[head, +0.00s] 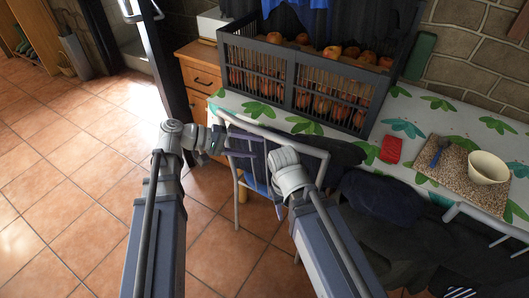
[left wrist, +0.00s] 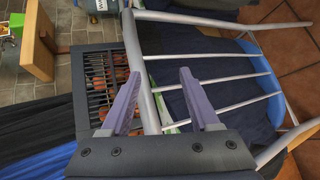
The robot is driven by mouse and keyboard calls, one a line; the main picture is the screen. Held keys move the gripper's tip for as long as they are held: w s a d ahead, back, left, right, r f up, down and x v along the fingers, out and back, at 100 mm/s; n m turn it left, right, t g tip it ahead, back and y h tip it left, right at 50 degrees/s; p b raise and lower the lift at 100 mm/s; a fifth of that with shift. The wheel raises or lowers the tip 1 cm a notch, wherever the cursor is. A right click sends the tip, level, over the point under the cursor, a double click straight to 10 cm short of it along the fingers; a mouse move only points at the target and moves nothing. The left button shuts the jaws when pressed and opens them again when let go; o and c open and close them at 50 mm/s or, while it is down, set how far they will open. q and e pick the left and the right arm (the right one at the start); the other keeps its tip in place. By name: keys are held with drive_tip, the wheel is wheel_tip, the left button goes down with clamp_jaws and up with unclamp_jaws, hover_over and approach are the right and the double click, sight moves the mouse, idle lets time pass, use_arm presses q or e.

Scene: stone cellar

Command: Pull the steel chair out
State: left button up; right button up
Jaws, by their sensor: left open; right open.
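The steel chair (head: 309,150) stands at the near left side of the table, with its pale metal back frame toward me and dark cloth around it. My left gripper (head: 218,140) is at the left end of the chair back. In the left wrist view its two fingers (left wrist: 160,75) are open, and a tube of the steel chair (left wrist: 148,97) passes between them, closer to the left finger. Thin bars and a blue seat edge show beyond. My right gripper (head: 284,158) is low in front of the chair back; its fingers are mostly hidden behind its wrist.
The leaf-patterned table (head: 408,128) holds a dark slatted crate (head: 293,81) of apples, a red item (head: 391,149), a speckled board (head: 457,171) and a white bowl (head: 488,167). Another chair (head: 480,220) with dark cloth stands right. The tiled floor (head: 70,190) at left is clear.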

sight(259, 134)
use_arm(q)
drive_tip(key=w+a+r+n+t+h+b, duration=0.1)
drive_tip(key=w+a+r+t+h+b, duration=0.1)
drive_tip(key=w+a, duration=0.15)
drive_tip(key=shift+s+b+x, duration=0.1)
drive_tip(key=shift+s+x, duration=0.05)
drive_tip(key=shift+x, duration=1.1)
drive_tip(key=shift+s+b+x, duration=0.15)
drive_tip(key=shift+s+x, duration=0.05)
drive_tip(key=shift+x, duration=1.05)
drive_tip(key=shift+s+b+x, duration=0.1)
drive_tip(key=shift+s+x, duration=0.05)
drive_tip(key=shift+x, duration=1.15)
use_arm(e)
drive_tip(key=shift+f, duration=2.05)
use_arm(q)
drive_tip(key=shift+d, duration=0.15)
clamp_jaws()
